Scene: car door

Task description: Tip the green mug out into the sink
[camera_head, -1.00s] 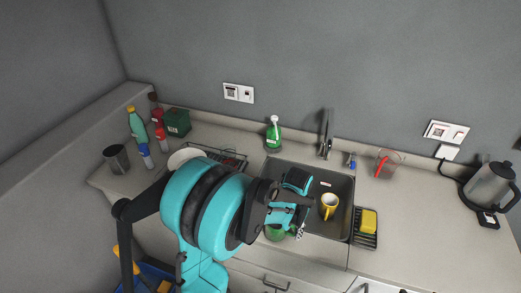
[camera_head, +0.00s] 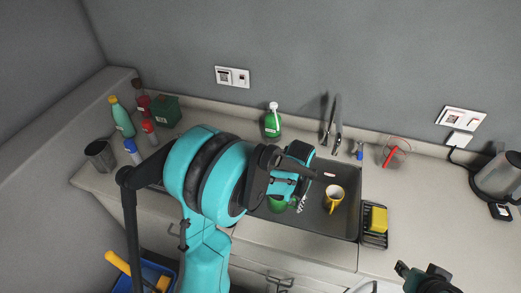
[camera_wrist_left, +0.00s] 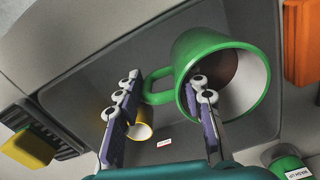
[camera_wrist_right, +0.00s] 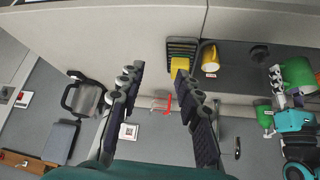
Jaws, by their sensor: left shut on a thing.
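The green mug (camera_head: 279,204) shows partly behind my left gripper (camera_head: 300,200) in the head view, over the left front part of the sink (camera_head: 316,220). In the left wrist view, the green mug (camera_wrist_left: 215,52) has its mouth toward the lower right and a brown content inside. My left gripper (camera_wrist_left: 163,105) is shut on it, one finger overlapping the mouth and the handle reaching between the fingers; the exact contact is unclear. The mug also shows in the right wrist view (camera_wrist_right: 296,72). My right gripper (camera_wrist_right: 160,80) is open and empty, right of the sink and above the counter.
A yellow mug (camera_head: 334,198) stands in the sink. A rack with a yellow sponge (camera_head: 378,219) lies right of the sink. Behind are a green soap bottle (camera_head: 272,124) and the tap (camera_head: 331,125). A kettle (camera_head: 498,177) is far right. Counter between is mostly free.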

